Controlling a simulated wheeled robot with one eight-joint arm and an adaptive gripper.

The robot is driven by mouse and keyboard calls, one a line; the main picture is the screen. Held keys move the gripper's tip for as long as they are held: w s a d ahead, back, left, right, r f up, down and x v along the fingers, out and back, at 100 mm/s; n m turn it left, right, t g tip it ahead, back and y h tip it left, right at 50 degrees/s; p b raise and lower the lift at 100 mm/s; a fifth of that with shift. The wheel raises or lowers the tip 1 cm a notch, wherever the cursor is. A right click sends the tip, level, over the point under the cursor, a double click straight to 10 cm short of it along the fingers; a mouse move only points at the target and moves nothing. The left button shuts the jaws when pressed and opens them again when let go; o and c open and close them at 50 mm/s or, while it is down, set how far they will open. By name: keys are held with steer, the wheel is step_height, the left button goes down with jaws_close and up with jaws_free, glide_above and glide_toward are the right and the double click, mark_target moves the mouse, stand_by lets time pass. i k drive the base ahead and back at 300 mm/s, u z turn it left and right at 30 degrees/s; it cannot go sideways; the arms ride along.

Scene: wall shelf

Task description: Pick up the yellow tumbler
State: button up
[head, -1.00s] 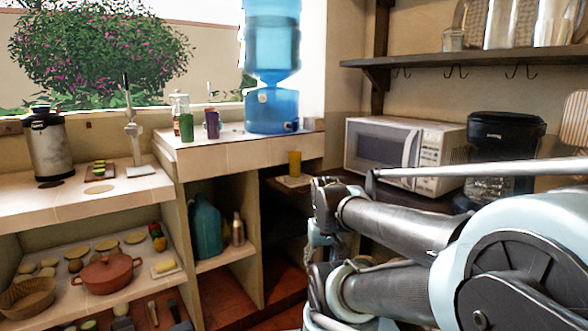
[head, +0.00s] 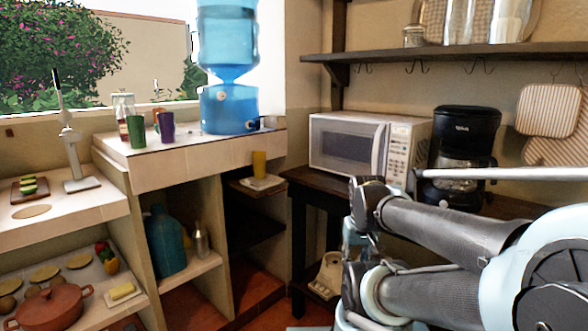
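The yellow tumbler (head: 259,164) stands upright in the head view, on a small low shelf between the tiled counter and the microwave. A flat pale item (head: 262,183) lies under or beside its base; I cannot tell which. The tumbler looks clear of other tall objects. Links of my own arm fill the lower right of the view, well to the right of the tumbler. The fingers of my gripper do not show.
A microwave (head: 345,145) and a coffee maker (head: 465,150) stand on the dark table to the right. A blue water dispenser (head: 228,108), a green cup (head: 136,132) and a purple cup (head: 167,127) stand on the counter (head: 190,166). A wall shelf (head: 440,51) runs above the microwave.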

mark_target(258, 157)
steer(key=z, duration=2.2)
steer(key=k, duration=1.05)
steer(key=u, duration=1.55)
steer(key=i, duration=1)
steer(key=z, duration=0.1)
